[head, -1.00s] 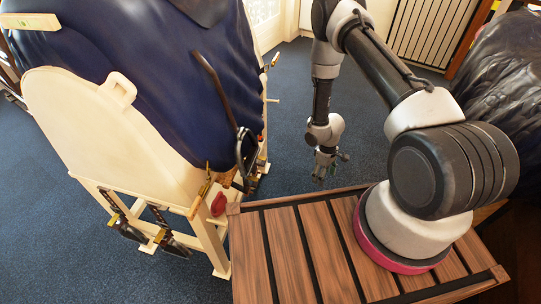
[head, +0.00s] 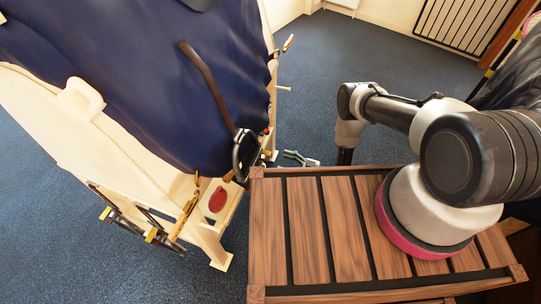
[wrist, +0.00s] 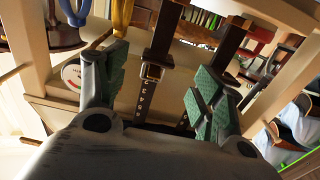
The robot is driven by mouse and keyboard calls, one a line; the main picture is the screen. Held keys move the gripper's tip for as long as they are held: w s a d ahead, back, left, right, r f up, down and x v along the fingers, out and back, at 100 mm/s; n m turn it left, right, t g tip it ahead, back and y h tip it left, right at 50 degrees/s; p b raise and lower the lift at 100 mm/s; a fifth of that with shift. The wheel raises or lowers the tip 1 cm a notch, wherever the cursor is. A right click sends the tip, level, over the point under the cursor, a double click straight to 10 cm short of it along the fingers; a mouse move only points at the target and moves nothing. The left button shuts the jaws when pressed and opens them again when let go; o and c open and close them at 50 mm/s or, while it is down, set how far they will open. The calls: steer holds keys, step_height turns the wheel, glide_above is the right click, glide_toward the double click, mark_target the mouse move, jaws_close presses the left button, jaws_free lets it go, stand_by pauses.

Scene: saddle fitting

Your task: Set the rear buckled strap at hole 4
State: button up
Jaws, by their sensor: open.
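Pale marks run along the strap below the buckle; I cannot tell which hole the pin is in. The green-padded fingers are apart, one on each side of the strap, with nothing held. A second dark strap (wrist: 226,45) hangs to the right, partly behind the right finger. In the head view my gripper (head: 300,158) shows just beyond the deck edge, right of the stand. I cannot make out the buckled straps there.
The pale wooden stand (head: 130,150) carries a dark blue cover (head: 130,70). A dark stirrup (head: 245,152) hangs at its right side. A red pad (head: 218,199) and tools lie on its lower ledge. Pale stand bars (wrist: 36,60) frame the wrist view. Blue floor is clear behind.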

mark_target(269, 158)
steer(key=x, duration=0.7)
steer(key=shift+w+a+r, duration=0.1)
steer(key=shift+w+a, duration=0.05)
steer(key=shift+a, duration=0.15)
